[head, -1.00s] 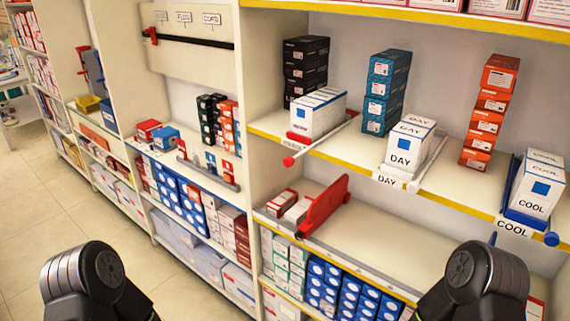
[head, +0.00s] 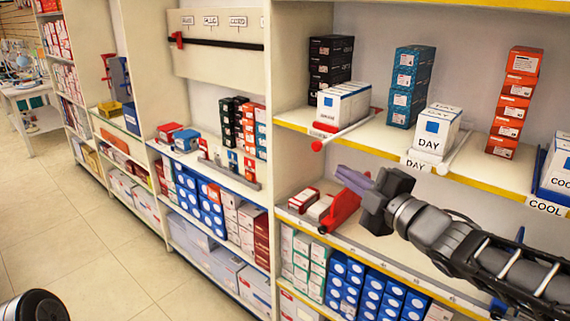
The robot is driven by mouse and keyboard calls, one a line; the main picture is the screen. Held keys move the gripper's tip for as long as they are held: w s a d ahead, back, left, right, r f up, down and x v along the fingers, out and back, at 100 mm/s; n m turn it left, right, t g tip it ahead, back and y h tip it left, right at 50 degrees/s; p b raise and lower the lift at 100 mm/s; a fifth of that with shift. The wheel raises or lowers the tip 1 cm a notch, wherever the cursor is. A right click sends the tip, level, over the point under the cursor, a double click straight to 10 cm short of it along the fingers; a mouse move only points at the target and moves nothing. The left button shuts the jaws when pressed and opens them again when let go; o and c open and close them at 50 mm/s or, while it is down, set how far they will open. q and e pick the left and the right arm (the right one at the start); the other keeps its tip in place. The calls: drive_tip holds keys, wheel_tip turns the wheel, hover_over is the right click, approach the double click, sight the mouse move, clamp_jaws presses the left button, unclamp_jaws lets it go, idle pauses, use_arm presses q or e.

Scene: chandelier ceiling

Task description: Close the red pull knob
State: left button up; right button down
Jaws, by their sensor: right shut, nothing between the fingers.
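A round red knob (head: 317,146) sits at the front end of a white rod on the upper shelf. The rod runs back beside a white box with a blue square (head: 342,104), which stands on a red base. My right gripper (head: 352,179) is shut and empty. It reaches in from the right, below and a little right of the knob, and appears apart from it. In the picture its fingers overlap the top of a red divider (head: 341,208) on the lower shelf. My left gripper is out of view.
Boxes marked DAY (head: 432,129) and COOL (head: 556,170) stand farther right on the upper shelf (head: 390,150). Small red and white boxes (head: 303,199) sit left of the divider. A red slider (head: 178,40) is on a black rail at left. The floor (head: 80,230) is clear.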

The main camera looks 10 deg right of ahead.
drive_tip(key=n, duration=0.1)
drive_tip(key=a+n, duration=0.1)
drive_tip(key=n, duration=0.1)
drive_tip(key=n+y, duration=0.1)
drive_tip(key=shift+s+a+g, duration=0.1)
drive_tip(key=shift+a+g, duration=0.2)
drive_tip(key=shift+a, duration=0.05)
drive_tip(key=shift+f, duration=0.1)
drive_tip(key=w+a+p, duration=0.1)
drive_tip(key=w+p, duration=0.2)
drive_tip(key=w, duration=0.8)
drive_tip(key=shift+w+a, duration=0.15)
drive_tip(key=shift+w, duration=0.2)
